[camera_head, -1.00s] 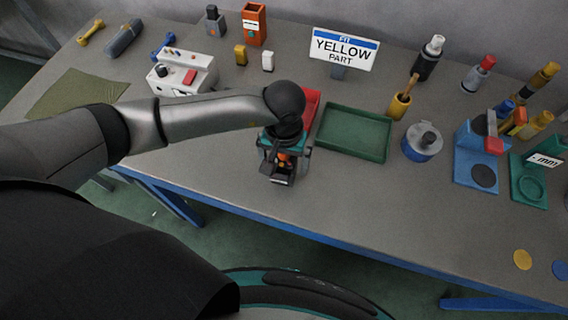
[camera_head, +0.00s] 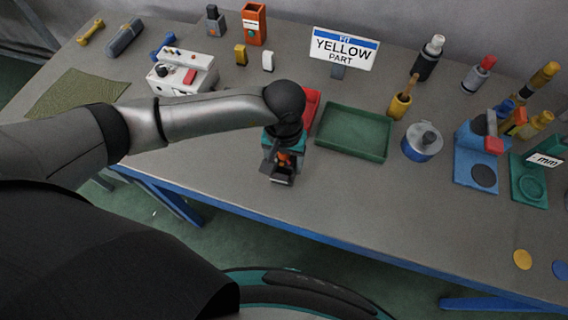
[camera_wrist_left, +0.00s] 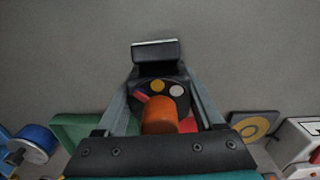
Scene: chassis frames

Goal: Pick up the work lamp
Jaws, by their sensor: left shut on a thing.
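The work lamp, an orange body with a black head, stands between the fingers of my left gripper (camera_head: 281,163) near the table's front edge. In the left wrist view the lamp (camera_wrist_left: 158,116) shows an orange cylinder, a black disc with coloured dots and a black block beyond. My left gripper (camera_wrist_left: 160,88) is shut on it, one finger on each side. I cannot tell whether it touches the table. My right gripper is not in view.
A green tray (camera_head: 354,146) lies just right of the gripper, with a red tray (camera_head: 311,106) partly hidden behind my wrist. A white box with a red button (camera_head: 183,72) stands behind my arm. A blue round tin (camera_head: 422,146) is further right. The front right table is mostly clear.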

